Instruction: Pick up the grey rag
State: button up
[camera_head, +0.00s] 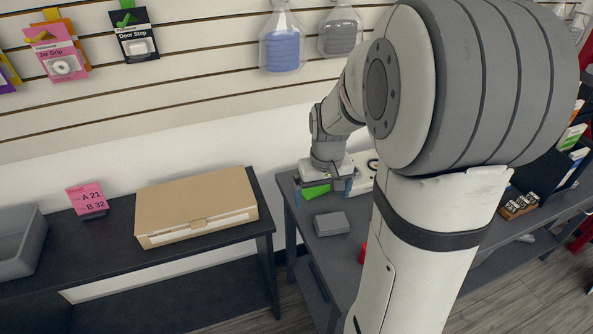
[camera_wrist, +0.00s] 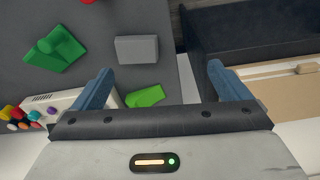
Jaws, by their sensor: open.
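A small grey rectangular piece (camera_head: 331,223) lies flat on the dark table, near its front left edge. In the wrist view it shows as a plain grey rectangle (camera_wrist: 136,49). It looks like a folded cloth or a block; I cannot tell which. My gripper (camera_head: 327,188) is above the same table, behind the grey piece in the head view. In the wrist view my gripper (camera_wrist: 160,70) has its two blue fingers wide apart with nothing between them, and the grey piece is ahead of the left finger, apart from it.
A green flat item (camera_wrist: 145,96) lies close to my gripper. A green knobbed piece (camera_wrist: 55,48) and a white console with coloured knobs (camera_wrist: 60,101) are to the left. A cardboard box (camera_head: 197,205) stands on the neighbouring dark table. Wall packs (camera_head: 283,48) hang behind.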

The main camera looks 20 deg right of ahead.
aim_at(332, 220)
jog(key=shift+o, duration=0.2)
jog(key=shift+m+g, duration=0.3)
jog(key=shift+g, duration=0.2)
jog(key=w+d+f, duration=0.1)
jog(key=d+f, duration=0.1)
jog(key=f, duration=0.1)
jog(key=w+d+f+b, duration=0.1)
jog(key=w+d+f, duration=0.1)
jog(key=f, duration=0.2)
jog(key=w+d+f, duration=0.2)
jog(key=f, duration=0.2)
jog(key=shift+w+d+f, duration=0.25)
notch_tip(332, 220, down, 8)
jog(key=shift+w+r, duration=0.1)
jog(key=shift+r, duration=0.1)
jog(key=shift+c, duration=0.2)
jog(key=c, duration=0.7)
